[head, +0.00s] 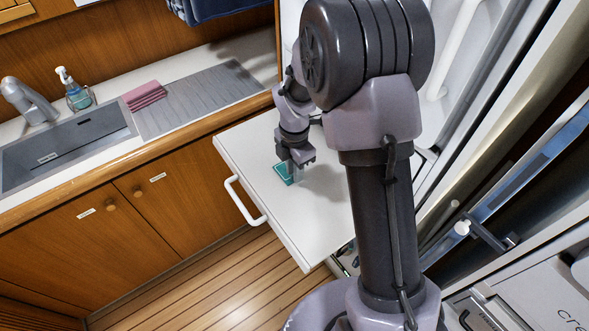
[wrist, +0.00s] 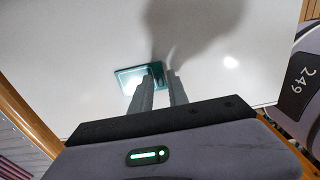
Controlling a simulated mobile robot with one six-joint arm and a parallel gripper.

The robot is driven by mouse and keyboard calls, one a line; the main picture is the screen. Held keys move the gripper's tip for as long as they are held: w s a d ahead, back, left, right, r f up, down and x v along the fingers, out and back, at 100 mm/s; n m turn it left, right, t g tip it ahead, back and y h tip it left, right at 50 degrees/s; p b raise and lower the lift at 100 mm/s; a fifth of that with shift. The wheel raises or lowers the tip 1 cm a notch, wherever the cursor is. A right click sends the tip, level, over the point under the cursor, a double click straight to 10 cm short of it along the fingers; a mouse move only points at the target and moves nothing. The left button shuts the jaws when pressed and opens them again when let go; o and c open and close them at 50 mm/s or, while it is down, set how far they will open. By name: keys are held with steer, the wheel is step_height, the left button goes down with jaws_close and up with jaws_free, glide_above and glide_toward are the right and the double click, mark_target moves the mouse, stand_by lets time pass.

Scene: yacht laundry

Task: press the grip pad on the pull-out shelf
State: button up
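The teal grip pad (head: 283,174) lies flat on the white pull-out shelf (head: 318,215), near its handle side. In the wrist view the pad (wrist: 130,76) has a pale, shiny middle and a darker teal edge. My gripper (head: 296,178) points down at the pad's right side. In the wrist view my gripper (wrist: 162,74) shows two grey fingers with a narrow gap between them and nothing held. The left finger overlaps the pad's right part and hides some of it; the right finger is beside it. I cannot tell whether the fingertips touch the pad.
The shelf has a white handle (head: 243,202) along its front. A counter with a sink (head: 70,143), a soap bottle (head: 75,92) and a folded pink cloth (head: 144,95) is at the left. White appliance doors stand at the right. The shelf around the pad is clear.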

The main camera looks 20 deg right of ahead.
steer(key=shift+r+p, duration=1.05)
steer(key=shift+r, duration=0.3)
steer(key=shift+o, duration=0.4)
steer(key=shift+f, duration=0.1)
steer(key=o, duration=0.5)
step_height(320, 180, up, 3)
steer(key=p, duration=0.2)
steer(key=shift+p, duration=0.4)
steer(key=o, duration=0.5)
steer(key=shift+o, duration=0.2)
